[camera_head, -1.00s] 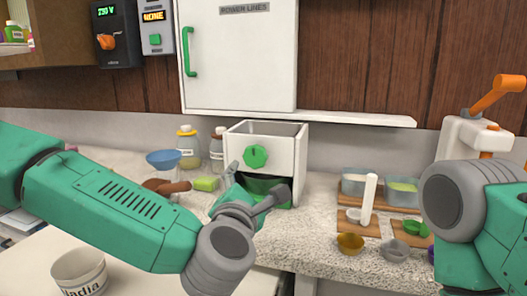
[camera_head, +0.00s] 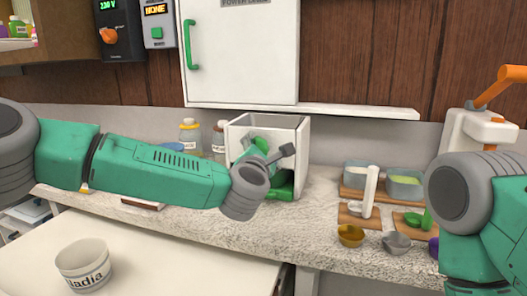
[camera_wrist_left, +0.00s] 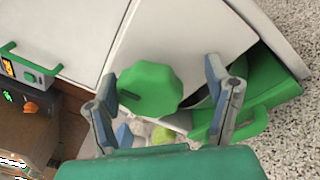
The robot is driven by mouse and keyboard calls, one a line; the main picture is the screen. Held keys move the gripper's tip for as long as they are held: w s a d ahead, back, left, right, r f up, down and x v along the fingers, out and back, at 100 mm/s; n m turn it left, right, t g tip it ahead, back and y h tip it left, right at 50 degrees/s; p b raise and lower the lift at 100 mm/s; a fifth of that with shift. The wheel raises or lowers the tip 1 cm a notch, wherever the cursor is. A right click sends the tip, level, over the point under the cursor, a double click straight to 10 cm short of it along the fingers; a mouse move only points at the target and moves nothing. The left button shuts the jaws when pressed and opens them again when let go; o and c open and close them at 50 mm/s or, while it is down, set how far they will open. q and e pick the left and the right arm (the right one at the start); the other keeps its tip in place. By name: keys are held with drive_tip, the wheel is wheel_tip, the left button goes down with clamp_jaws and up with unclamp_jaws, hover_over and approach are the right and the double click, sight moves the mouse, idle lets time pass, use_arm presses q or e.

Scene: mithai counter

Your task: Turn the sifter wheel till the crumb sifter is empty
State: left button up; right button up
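The crumb sifter (camera_head: 290,140) is a white box with an open top on the counter. Its contents cannot be made out. Its green scalloped wheel (camera_wrist_left: 150,90) is on the front, partly hidden behind my left gripper in the head view. A green drawer (camera_head: 283,190) sits below the wheel; it also shows in the wrist view (camera_wrist_left: 255,95). My left gripper (camera_wrist_left: 163,72) is open in front of the sifter, with one finger on each side of the wheel. Contact with the wheel cannot be told. My right arm shows at the right; its gripper is out of view.
Jars (camera_head: 190,136) stand left of the sifter. Metal tubs (camera_head: 404,184), a white-handled tool (camera_head: 370,190) and small bowls (camera_head: 350,236) are to the right. A white shelf edge (camera_head: 350,110) runs above. A white cup (camera_head: 82,266) stands on the front table (camera_head: 170,262).

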use_arm(q)
drive_tip(key=a, duration=0.2)
drive_tip(key=shift+w+a, duration=0.2)
drive_tip(key=shift+a, duration=0.25)
drive_tip(key=shift+c, duration=1.1)
drive_tip(key=shift+d, duration=0.2)
drive_tip(key=c, duration=0.7)
drive_tip(key=shift+d, duration=0.3)
drive_tip(key=shift+c, duration=1.2)
drive_tip(key=shift+s+d+r, duration=0.1)
drive_tip(key=shift+d+r, duration=0.05)
drive_tip(key=shift+d, duration=0.25)
use_arm(e)
drive_tip(key=shift+a+r, duration=0.2)
drive_tip(key=shift+a, duration=0.35)
use_arm(q)
drive_tip(key=shift+a, duration=0.15)
use_arm(e)
drive_tip(key=shift+w+a, duration=0.1)
use_arm(q)
drive_tip(key=shift+m, duration=0.4)
